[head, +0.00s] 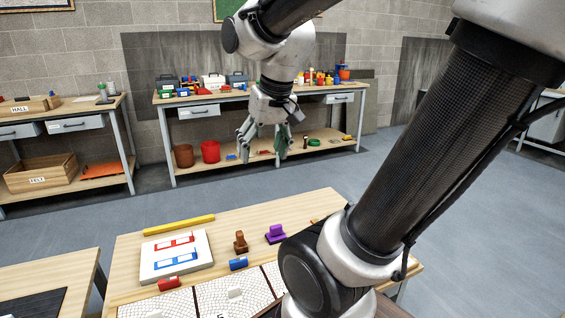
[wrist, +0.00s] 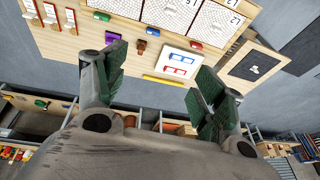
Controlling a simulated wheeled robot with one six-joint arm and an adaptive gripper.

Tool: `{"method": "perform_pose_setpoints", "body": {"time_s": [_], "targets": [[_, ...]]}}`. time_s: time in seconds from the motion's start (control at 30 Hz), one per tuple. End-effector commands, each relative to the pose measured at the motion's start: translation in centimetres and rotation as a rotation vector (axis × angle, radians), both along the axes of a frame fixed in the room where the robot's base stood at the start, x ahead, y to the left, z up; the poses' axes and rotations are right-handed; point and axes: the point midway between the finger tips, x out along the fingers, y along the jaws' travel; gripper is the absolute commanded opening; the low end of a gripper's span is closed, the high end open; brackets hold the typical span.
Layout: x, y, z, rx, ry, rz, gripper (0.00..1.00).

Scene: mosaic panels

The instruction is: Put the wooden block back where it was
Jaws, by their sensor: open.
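A brown, wooden-looking piece (head: 240,242) stands on the near table, right of the white board. It looks like the wooden block, but I cannot be sure. It also shows small in the wrist view (wrist: 140,48). My gripper (head: 262,145) is open, with its fingers pointing down, above and beyond the table's far edge. In the wrist view, nothing shows between the spread green fingers (wrist: 160,78). The brown piece is well apart from them.
The near table (head: 225,217) bears a yellow bar (head: 179,225), a white board (head: 155,268) with red and blue outlines, a purple piece (head: 275,234), a blue block (head: 238,264), a red block (head: 168,284) and tiled panels (head: 213,296). My arm hides its right part. A loaded bench (head: 180,99) stands behind.

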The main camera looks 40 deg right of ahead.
Motion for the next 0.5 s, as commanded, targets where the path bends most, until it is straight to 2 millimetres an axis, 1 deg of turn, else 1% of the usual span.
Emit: {"method": "perform_pose_setpoints", "body": {"time_s": [0.03,0.1,0.2,0.3,0.5], "targets": [[-2.0,0.2,0.1,-0.022,-0.021,0.056,0.69],[-4.2,0.3,-0.2,-0.051,-0.036,0.126,0.69],[-6.2,0.3,-0.7,-0.082,-0.05,0.193,0.69],[-7.2,0.3,-0.9,-0.096,-0.056,0.226,0.69],[-7.3,0.3,-1.0,-0.1,-0.056,0.235,0.69]]}}
